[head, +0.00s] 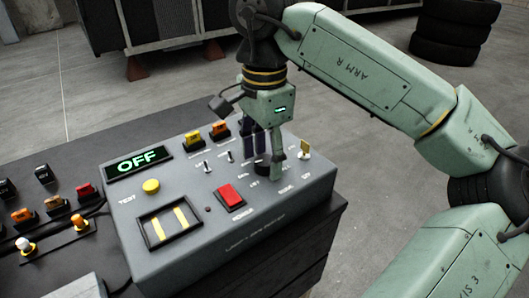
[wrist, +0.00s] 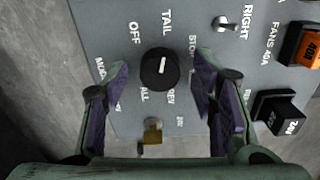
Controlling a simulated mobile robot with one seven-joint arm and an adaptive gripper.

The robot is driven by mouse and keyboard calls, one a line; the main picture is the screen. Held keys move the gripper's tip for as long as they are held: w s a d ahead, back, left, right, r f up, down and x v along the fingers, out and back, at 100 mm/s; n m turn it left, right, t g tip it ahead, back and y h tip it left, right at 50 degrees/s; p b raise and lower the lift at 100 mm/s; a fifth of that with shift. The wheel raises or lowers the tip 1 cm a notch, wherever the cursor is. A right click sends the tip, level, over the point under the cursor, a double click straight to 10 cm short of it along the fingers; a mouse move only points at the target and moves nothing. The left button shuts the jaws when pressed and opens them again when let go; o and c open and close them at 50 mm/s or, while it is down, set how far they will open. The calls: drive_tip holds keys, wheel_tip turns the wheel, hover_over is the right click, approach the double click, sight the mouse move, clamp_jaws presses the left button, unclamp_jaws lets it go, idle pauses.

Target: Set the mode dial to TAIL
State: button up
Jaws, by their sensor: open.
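The mode dial is a round black knob (wrist: 160,68) with a white pointer line, on a grey control box (head: 220,250). In the wrist view the line runs roughly up and down, its upper end towards the TAIL label (wrist: 167,22). OFF, STOP, REV and ALL labels ring the knob. My gripper (wrist: 162,88) is open, with one finger on each side of the dial and gaps between. In the head view my gripper (head: 265,158) points down over the dial (head: 262,169), which the fingers partly hide.
A brass-coloured key or tab (wrist: 153,132) sits near the dial. Small toggle switches (wrist: 227,24), orange (wrist: 305,45) and black (wrist: 278,112) rockers, and a red button (head: 230,196) share the panel. The dark bench (head: 70,165) carries other switches at left.

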sight(264, 159)
wheel_tip(264, 159, up, 12)
idle(0.5)
